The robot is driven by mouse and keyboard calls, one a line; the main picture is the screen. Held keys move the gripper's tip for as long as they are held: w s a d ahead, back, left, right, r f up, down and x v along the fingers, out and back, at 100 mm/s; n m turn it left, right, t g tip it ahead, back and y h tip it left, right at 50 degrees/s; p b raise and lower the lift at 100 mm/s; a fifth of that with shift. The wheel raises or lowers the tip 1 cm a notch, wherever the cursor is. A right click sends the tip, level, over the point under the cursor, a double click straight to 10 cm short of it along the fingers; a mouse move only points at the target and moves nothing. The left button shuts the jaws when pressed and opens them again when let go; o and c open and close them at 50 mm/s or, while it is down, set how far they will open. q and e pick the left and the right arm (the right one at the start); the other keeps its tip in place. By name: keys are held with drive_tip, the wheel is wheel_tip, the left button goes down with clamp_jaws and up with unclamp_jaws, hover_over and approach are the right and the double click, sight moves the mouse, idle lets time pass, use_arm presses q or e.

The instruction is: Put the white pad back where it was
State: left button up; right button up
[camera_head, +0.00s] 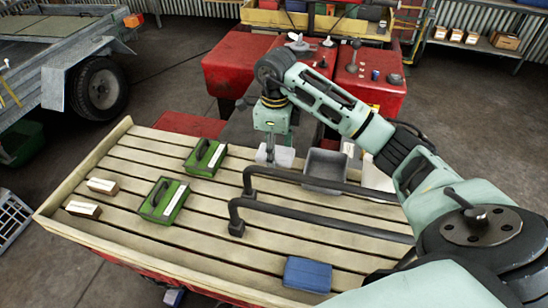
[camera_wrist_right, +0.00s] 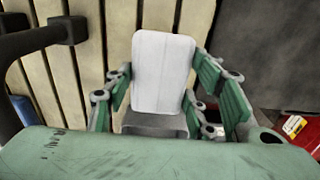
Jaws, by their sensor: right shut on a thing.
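The white pad (camera_head: 284,157) is held over the far edge of the slatted wooden rack (camera_head: 142,232), beside the grey open tray (camera_head: 325,166). It also shows in the right wrist view (camera_wrist_right: 163,70), as a pale slab with rounded corners between the green fingers. My right gripper (camera_head: 269,152) points down and is shut on the pad; in the right wrist view its fingers (camera_wrist_right: 164,98) flank the pad. Whether the pad touches the slats is hard to tell. My left gripper is not in view.
Two black handrails (camera_head: 300,216) cross the rack's right half. Two green cases (camera_head: 163,201), two small boxes (camera_head: 102,186) and a blue block (camera_head: 307,274) lie on the slats. Red machinery (camera_head: 232,62) stands behind. Bare slats lie between the cases and rails.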

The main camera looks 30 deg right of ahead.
drive_tip(key=shift+s+a+f, duration=0.25)
drive_tip(key=shift+a+f, duration=0.1)
drive_tip(key=shift+f, duration=0.15)
wheel_tip(320, 180, down, 2)
drive_tip(key=shift+f+p, duration=0.2)
drive_tip(key=shift+p, duration=0.55)
drive_tip(key=shift+d+f, duration=0.1)
drive_tip(key=shift+f, duration=0.45)
drive_tip(key=shift+f, duration=0.1)
drive_tip(key=o, duration=1)
drive_tip(key=shift+o, duration=0.2)
